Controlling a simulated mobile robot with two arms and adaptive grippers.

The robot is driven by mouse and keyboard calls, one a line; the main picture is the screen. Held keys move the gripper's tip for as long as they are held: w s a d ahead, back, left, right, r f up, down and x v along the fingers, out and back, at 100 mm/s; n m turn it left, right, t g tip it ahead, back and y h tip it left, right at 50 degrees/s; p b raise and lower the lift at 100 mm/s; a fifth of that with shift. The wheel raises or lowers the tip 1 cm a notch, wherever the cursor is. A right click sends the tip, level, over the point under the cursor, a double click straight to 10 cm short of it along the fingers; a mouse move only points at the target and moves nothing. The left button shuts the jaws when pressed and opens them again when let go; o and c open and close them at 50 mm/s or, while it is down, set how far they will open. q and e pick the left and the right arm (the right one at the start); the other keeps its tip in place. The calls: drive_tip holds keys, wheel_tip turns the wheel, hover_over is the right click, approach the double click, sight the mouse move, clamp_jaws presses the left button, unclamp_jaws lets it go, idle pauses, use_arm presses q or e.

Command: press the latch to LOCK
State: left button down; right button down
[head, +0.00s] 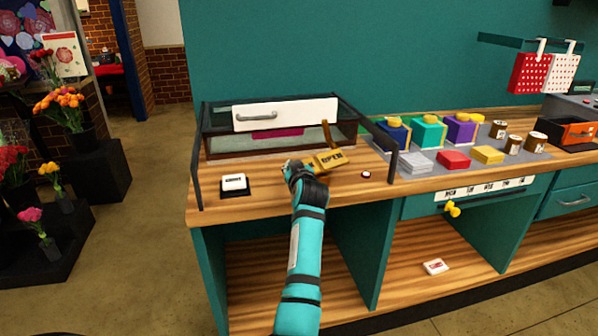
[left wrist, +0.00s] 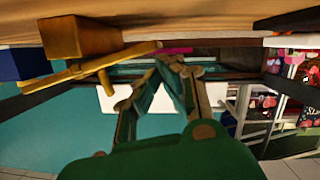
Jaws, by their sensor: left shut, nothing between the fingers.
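The latch (head: 330,160) is a yellow block reading "OPEN", with a thin yellow lever (head: 327,134) standing up from it. It sits on the wooden counter in front of the glass case (head: 228,142). My left gripper (head: 293,166) is just left of the latch, shut and empty. In the left wrist view, the picture is upside down; the latch block (left wrist: 80,37) and its lever (left wrist: 105,66) are left of the shut fingertips (left wrist: 170,62). I see no clear contact with the lever. My right gripper is out of view.
The case has a white panel (head: 285,114) with a handle. A small white sign (head: 234,182) stands to the left, and a red button (head: 366,174) lies to the right. Colored boxes (head: 428,130) stand further right. Flower stands (head: 95,168) are at the left.

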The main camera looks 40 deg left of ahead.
use_arm(q)
drive_tip(key=shift+s+f+n, duration=0.1)
drive_tip(key=shift+f+n, duration=0.05)
drive_tip(key=shift+n, duration=0.15)
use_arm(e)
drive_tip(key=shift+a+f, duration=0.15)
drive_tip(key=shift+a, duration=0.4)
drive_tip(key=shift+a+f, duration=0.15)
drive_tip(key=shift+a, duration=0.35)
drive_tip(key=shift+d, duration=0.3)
